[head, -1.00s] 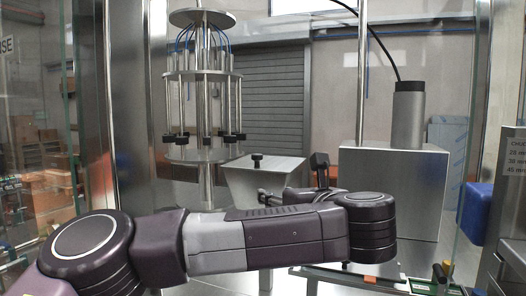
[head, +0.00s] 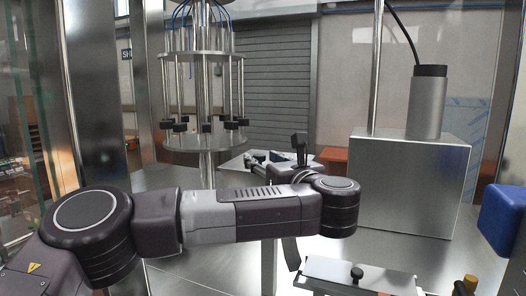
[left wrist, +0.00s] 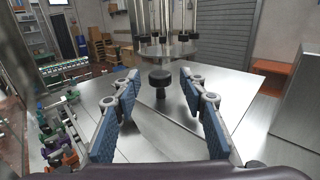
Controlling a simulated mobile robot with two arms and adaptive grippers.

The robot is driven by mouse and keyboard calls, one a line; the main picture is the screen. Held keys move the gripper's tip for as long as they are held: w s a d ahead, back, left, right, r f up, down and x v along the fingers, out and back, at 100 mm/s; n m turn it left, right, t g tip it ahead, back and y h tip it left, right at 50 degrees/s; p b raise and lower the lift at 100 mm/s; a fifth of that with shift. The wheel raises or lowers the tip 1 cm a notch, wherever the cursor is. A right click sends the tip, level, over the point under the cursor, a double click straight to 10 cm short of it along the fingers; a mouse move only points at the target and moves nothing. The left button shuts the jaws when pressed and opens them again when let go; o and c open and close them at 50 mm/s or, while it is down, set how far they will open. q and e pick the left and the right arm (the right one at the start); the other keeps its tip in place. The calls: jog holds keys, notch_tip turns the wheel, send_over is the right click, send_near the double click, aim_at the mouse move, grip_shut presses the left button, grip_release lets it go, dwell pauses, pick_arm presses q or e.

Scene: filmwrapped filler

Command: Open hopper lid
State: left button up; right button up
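The hopper lid (left wrist: 158,135) is a flat shiny metal plate in the left wrist view, with a black round knob (left wrist: 160,77) on a short post. My left gripper (left wrist: 158,86) is open there, its two blue-padded fingers apart on either side of the knob's line. I cannot tell whether the knob lies fully between the fingertips; no contact shows. In the head view, my left gripper (head: 262,157) is over the lid (head: 236,160), and my arm hides most of the hopper below. My right gripper is not in view.
A metal column with rods and black-tipped nozzles (head: 203,100) stands just behind the hopper. A steel box (head: 405,185) with a cylinder on top stands right. Another knobbed metal cover (head: 335,270) is at the lower front. A blue box (head: 503,217) is at the right edge.

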pick_arm(q)
jog(key=shift+w+a, duration=0.1)
jog(key=shift+w, duration=0.05)
jog(key=shift+c, duration=0.3)
jog(key=c, duration=0.5)
grip_shut()
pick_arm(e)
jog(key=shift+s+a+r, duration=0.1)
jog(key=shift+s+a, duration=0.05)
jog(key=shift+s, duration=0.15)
